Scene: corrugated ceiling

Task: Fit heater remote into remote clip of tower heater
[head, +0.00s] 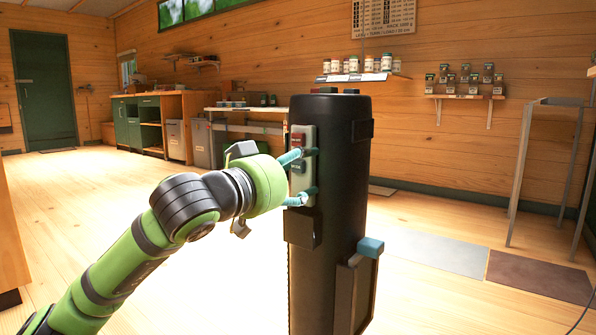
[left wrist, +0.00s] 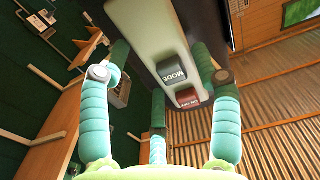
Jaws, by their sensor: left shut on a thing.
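The tower heater (head: 345,180) is a tall black cylinder standing upright in the middle of the head view. The pale heater remote (head: 299,183) is upright against its left side, with a red and a dark button. In the left wrist view the remote (left wrist: 150,35) shows MODE and red buttons. My left gripper (head: 309,172) is shut on the remote, its teal fingers across it. A dark pocket-like piece (head: 301,229) on the heater sits just below the remote and looks like the clip; I cannot tell whether they touch. My right gripper is out of view.
A grey metal frame (head: 525,150) stands at right. Shelves with jars (head: 355,66) line the back wall.

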